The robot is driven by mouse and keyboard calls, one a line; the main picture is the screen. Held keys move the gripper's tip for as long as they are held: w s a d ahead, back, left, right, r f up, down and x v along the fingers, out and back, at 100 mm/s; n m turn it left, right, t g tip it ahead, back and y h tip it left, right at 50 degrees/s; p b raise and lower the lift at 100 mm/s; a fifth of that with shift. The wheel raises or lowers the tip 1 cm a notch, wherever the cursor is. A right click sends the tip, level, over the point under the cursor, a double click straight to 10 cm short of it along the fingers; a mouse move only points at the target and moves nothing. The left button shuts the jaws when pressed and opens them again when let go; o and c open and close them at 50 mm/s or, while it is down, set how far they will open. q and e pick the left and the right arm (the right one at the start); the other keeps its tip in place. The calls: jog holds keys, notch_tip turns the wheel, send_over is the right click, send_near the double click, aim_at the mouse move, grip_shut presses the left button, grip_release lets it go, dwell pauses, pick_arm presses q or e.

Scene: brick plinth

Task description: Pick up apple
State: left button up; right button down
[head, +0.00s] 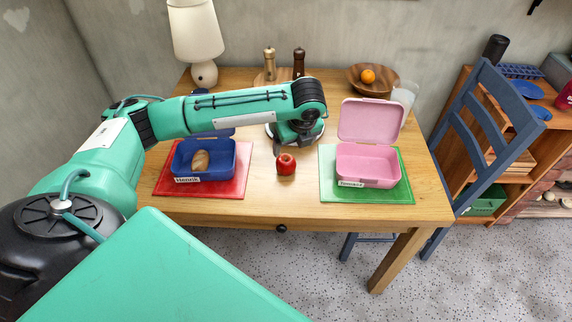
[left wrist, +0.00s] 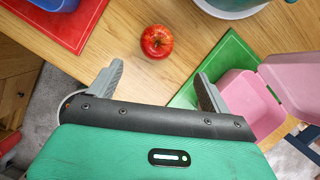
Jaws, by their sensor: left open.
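A red apple (head: 286,165) sits on the wooden table between the red mat and the green mat. In the left wrist view the apple (left wrist: 157,41) lies beyond the fingertips, roughly midway between their lines. My left gripper (head: 281,147) is over the table just behind the apple in the head view, partly hidden by its own wrist. In the left wrist view the left gripper (left wrist: 157,85) has its two fingers wide apart with nothing between them. The apple is apart from both fingers. My right gripper is not in view.
An open blue lunchbox (head: 222,171) holding a bread roll (head: 200,160) stands on the red mat (head: 229,192). An open pink lunchbox (head: 368,165) stands on the green mat (head: 327,175). A lamp (head: 195,35), pepper mills and a wooden bowl (head: 355,84) with an orange stand at the back.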

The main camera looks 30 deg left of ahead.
aim_at(287, 159)
pick_arm(q)
jog(key=x, duration=0.6)
jog(key=shift+f, duration=0.1)
jog(key=x, duration=0.5)
jog(key=shift+s+a, duration=0.1)
jog(key=shift+a, duration=0.3)
jog(key=c, duration=1)
jog(key=shift+c, duration=0.6)
